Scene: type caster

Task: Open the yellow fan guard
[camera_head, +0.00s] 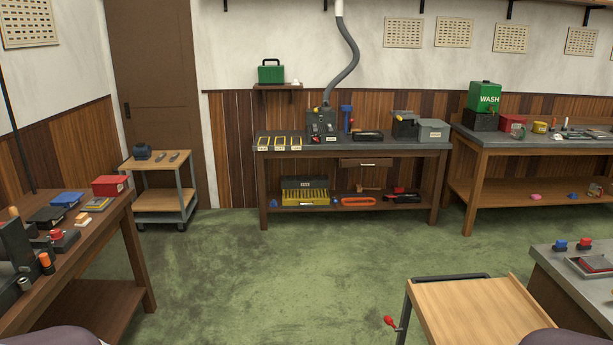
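I cannot make out a yellow fan guard for certain. A grey box-shaped unit (321,125) stands on the back workbench (400,148), with a grey hose (347,68) coming down to it from the wall. A small yellow part (326,105) shows at its top, too small to tell what it is or whether it is open or shut. Neither of my grippers is in view. The workbench is across the room from me.
Open green floor (260,265) lies between me and the back workbench. A cluttered table (125,205) stands at left, a wooden-topped cart (475,315) and a grey bench (560,275) at right front. A small trolley (160,205) stands by the door.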

